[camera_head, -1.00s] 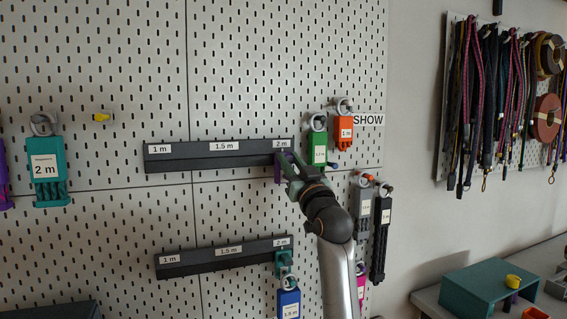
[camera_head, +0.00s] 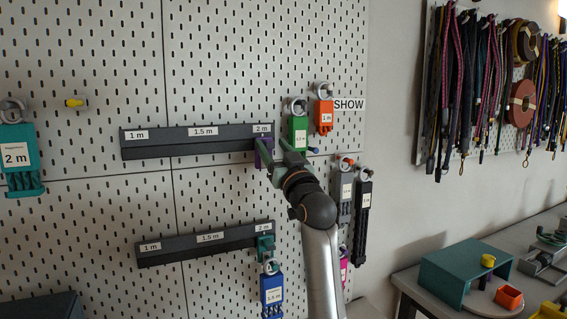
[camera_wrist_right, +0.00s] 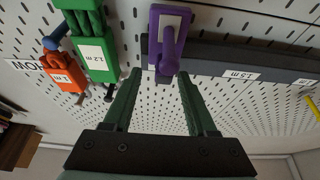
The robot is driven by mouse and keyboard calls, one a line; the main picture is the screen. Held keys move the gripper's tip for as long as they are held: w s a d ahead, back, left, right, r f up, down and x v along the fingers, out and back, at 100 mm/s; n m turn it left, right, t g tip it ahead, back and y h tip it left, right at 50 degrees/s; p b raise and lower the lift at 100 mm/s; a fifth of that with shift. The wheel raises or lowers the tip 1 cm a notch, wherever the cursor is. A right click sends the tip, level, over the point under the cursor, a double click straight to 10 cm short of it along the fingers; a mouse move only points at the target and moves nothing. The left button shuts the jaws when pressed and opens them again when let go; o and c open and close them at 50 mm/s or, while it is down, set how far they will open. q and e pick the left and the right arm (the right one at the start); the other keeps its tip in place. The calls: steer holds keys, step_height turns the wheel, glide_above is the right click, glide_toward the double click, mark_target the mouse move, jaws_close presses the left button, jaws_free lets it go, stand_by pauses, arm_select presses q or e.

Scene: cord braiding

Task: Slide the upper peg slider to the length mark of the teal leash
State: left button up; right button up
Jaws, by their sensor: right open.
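The upper rail (camera_head: 190,148) is a dark bar on the pegboard with 1 m, 1.5 m and 2 m labels. Its purple peg slider (camera_head: 263,152) sits at the right end, under the 2 m label; its protruding peg shows in the right wrist view (camera_wrist_right: 168,45). The teal leash card (camera_head: 17,182) hangs at the far left and reads 2 m. My right gripper (camera_head: 279,160) is just in front of the purple slider. In the wrist view its fingers (camera_wrist_right: 160,82) are apart, with the slider beyond the tips and nothing held. My left gripper is out of view.
Green (camera_head: 298,130) and orange (camera_head: 324,116) cards hang right of the upper rail. A lower rail (camera_head: 195,245) has a teal slider (camera_head: 265,246) at 2 m, with a blue card (camera_head: 272,290) below. Grey and black cards hang right of my arm.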

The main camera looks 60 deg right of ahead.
steer(key=b+v, duration=0.3)
steer(key=v, duration=0.8)
steer(key=shift+s+a, duration=0.15)
steer(key=shift+s, duration=0.2)
steer(key=w+a+f+n+g+y, duration=0.2)
steer(key=a+f+y, duration=0.15)
steer(key=f, duration=0.55)
steer(key=w+a+f+n+g+y, duration=0.25)
steer(key=a+f, duration=0.25)
steer(key=f, duration=0.4)
steer(key=w+a+f+n+g+y, duration=0.15)
steer(key=a+f, duration=0.25)
steer(key=f, duration=0.5)
steer(key=s+a+f+n+g+y, duration=0.15)
steer(key=s+a+f+g, duration=0.35)
steer(key=s+a+f, duration=0.55)
steer(key=s+a+f+n+g+y, duration=0.1)
steer(key=s+a+f+g+y, duration=0.2)
steer(key=s+a+f+g, duration=0.75)
steer(key=w+a+f+t+y+p, duration=0.1)
steer(key=w+f+t+p, duration=0.1)
steer(key=f+t, duration=0.3)
steer(key=w+a+f+t+y+p, duration=0.1)
steer(key=w+f+t+p, duration=0.1)
steer(key=w+f+t, duration=0.2)
steer(key=shift+w+f+t, duration=0.3)
steer(key=shift+f+t, duration=0.55)
steer(key=shift+t, duration=0.4)
